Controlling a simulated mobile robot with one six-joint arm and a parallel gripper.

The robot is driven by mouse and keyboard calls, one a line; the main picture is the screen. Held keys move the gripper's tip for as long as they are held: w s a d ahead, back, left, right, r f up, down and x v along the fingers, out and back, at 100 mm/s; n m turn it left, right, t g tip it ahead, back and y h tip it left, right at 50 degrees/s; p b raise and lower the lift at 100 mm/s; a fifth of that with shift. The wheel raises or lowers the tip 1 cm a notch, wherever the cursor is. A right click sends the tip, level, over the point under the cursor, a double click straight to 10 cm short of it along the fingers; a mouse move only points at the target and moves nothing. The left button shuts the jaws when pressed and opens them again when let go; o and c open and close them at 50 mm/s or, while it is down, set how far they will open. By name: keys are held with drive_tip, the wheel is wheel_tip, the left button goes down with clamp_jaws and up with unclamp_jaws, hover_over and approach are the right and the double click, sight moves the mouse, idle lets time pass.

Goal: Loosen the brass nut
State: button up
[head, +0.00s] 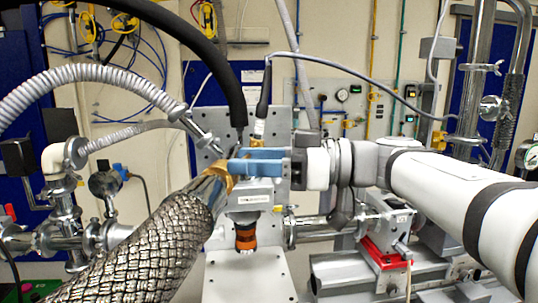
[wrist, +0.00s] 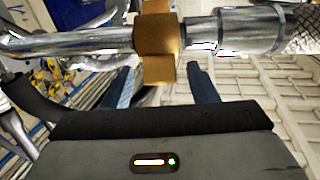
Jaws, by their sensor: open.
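The brass nut (wrist: 159,33) sits on a metal pipe fitting that runs across the top of the wrist view. In the head view the brass nut (head: 218,171) is partly hidden at the end of the braided metal hose (head: 150,235). My gripper (wrist: 161,66) is open, with one blue finger on each side of the nut's lower part and a gap visible on both sides. In the head view my gripper (head: 232,162) reaches in from the right, its blue fingertips close to the nut. I cannot tell how deep the nut lies between the fingers.
A thick black hose (head: 222,62) drops down just behind my gripper. A grey ribbed hose (head: 75,88) and steel pipework (head: 90,236) stand to the left. A viewport unit with an orange band (head: 245,238) is below, and a red clamp (head: 385,254) is at lower right.

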drive_tip(key=shift+a, duration=0.5)
drive_tip(key=c, duration=0.7)
